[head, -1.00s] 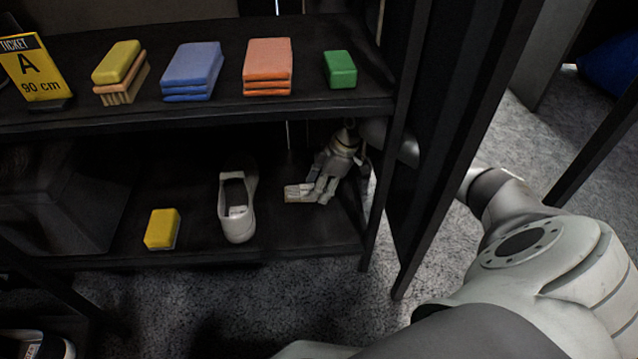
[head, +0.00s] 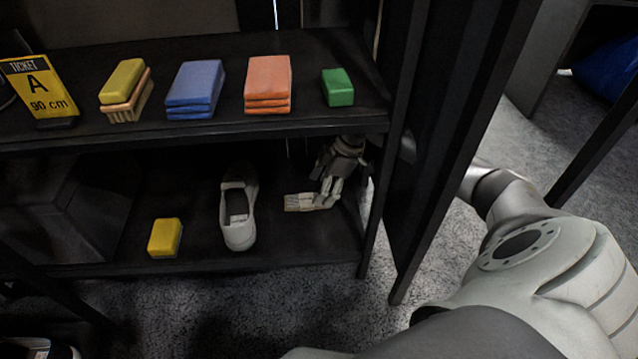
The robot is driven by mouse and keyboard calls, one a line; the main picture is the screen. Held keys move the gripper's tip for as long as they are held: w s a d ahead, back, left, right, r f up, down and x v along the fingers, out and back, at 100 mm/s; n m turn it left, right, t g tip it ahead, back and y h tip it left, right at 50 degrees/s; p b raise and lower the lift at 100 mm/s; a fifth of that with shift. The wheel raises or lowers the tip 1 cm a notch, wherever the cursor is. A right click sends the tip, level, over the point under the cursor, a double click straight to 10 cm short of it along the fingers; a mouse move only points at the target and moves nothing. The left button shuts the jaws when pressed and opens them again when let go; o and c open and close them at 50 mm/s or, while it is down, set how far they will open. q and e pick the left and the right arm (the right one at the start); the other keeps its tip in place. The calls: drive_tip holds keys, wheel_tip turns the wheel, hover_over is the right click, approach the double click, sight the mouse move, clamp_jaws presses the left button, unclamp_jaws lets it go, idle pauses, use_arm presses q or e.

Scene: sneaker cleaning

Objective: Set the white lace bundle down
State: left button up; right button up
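The white lace bundle (head: 300,202) is a small flat pale piece at the lower shelf's right side, right of a white shoe (head: 238,222). It appears to lie on the shelf. My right gripper (head: 326,202) reaches in at the right, fingers pointing down at the bundle's right end, covering that end. The fingers are too small and dark to show whether they are apart or pressed on the bundle. My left gripper is not in view.
The lower shelf (head: 290,245) also holds a yellow block (head: 165,237). The upper shelf (head: 215,128) carries a yellow-topped brush (head: 124,85), blue blocks (head: 194,88), orange blocks (head: 268,83), a green block (head: 338,87) and a ticket sign (head: 38,88). A dark post (head: 392,130) stands right of my gripper.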

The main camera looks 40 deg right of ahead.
drive_tip(key=p+v, duration=0.2)
drive_tip(key=v, duration=0.2)
drive_tip(key=shift+r, duration=0.1)
idle(0.4)
